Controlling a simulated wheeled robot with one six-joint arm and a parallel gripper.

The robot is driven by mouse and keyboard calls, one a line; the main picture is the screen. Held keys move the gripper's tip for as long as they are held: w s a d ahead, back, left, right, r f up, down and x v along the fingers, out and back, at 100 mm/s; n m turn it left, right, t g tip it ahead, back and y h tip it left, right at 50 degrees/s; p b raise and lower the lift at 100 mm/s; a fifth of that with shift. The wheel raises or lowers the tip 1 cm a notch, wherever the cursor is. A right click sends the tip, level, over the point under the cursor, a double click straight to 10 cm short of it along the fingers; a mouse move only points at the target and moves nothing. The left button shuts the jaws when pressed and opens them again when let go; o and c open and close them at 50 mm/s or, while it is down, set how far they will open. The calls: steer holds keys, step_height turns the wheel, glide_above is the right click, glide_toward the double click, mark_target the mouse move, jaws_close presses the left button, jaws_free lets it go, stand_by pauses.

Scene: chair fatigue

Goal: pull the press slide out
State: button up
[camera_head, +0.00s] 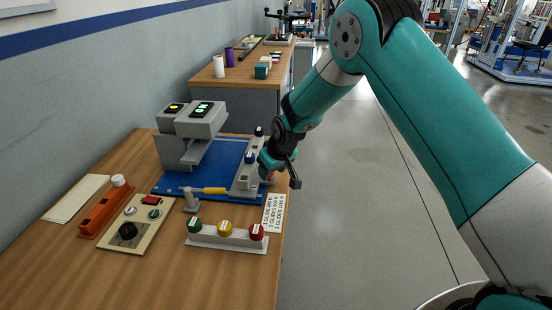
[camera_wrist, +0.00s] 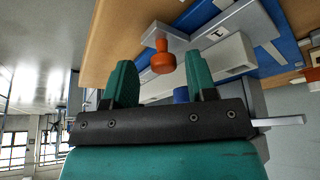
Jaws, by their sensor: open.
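The press is a grey machine (camera_head: 192,130) on a blue base plate (camera_head: 215,165) on the wooden table. Its pale grey slide (camera_head: 246,177) lies at the plate's right side, and shows in the wrist view as a light block (camera_wrist: 228,58). An orange knob (camera_wrist: 162,60) sticks out from the slide's end. My gripper (camera_head: 270,167) is at the table's right edge, beside the slide. In the wrist view my gripper (camera_wrist: 160,68) is open, with the knob between its two teal fingertips and a gap on both sides. In the head view my gripper mostly hides the knob.
A control panel (camera_head: 132,228), an orange holder (camera_head: 105,207) and a white strip with green, yellow and red buttons (camera_head: 228,240) stand in front of the press. A white text card (camera_head: 274,212) lies near the right edge. The floor (camera_head: 340,220) to the right is clear.

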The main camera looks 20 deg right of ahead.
steer(key=b+v, duration=0.1)
steer(key=v, duration=1.6)
steer(key=shift+r, duration=0.1)
steer(key=s+a+r+n+g+y, duration=0.1)
steer(key=s+a+r, duration=0.1)
steer(key=s, duration=0.9)
steer(key=s+a+r+n+g, duration=0.1)
steer(key=s+a+r, duration=0.1)
steer(key=s, duration=0.9)
steer(key=s+a+r+n+g+y, duration=0.1)
steer(key=s+r+g, duration=0.1)
steer(key=s, duration=0.8)
steer(key=shift+s+a+r+y+p, duration=0.3)
steer(key=shift+s+a+r+p, duration=0.1)
steer(key=shift+r, duration=0.15)
